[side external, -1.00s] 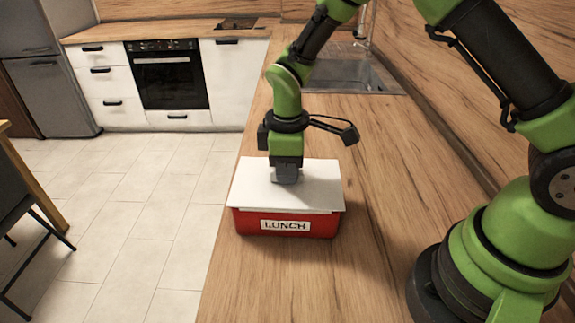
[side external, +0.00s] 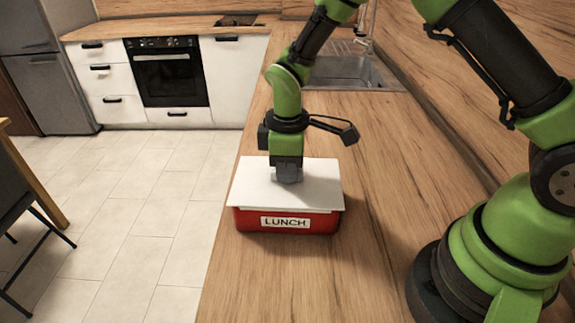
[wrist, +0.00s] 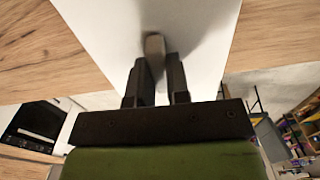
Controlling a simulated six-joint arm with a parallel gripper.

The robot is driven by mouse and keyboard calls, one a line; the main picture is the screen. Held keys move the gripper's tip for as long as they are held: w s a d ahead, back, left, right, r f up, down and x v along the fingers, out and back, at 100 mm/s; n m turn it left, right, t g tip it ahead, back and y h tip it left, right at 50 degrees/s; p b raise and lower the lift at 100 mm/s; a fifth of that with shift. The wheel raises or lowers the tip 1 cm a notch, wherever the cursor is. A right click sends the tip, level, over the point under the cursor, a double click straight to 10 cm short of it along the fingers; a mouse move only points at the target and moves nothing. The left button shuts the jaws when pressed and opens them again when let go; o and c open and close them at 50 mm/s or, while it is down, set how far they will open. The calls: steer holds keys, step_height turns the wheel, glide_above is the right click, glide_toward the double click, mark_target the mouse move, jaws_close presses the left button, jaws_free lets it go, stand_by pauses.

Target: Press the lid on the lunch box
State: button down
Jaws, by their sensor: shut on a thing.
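The red lunch box (side external: 330,222) stands on the wooden counter, its white label reading LUNCH facing the camera. The flat white lid (side external: 250,185) lies over the box top and hides the inside. The lid also fills the upper middle of the wrist view (wrist: 205,35). My gripper (side external: 287,176) points down at the lid's middle. In the wrist view, my gripper's (wrist: 158,72) two dark fingers are shut on the small grey handle (wrist: 154,46) of the lid. I cannot tell whether the lid touches the rim all round.
The wooden counter (side external: 300,280) is clear in front of the box and to its right. Its left edge runs close to the box, with the tiled floor below. A sink (side external: 345,72) is set into the counter farther back.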

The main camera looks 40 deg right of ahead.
steer(key=c, duration=0.5)
jaws_free()
steer(key=shift+r, duration=3.55)
jaws_close()
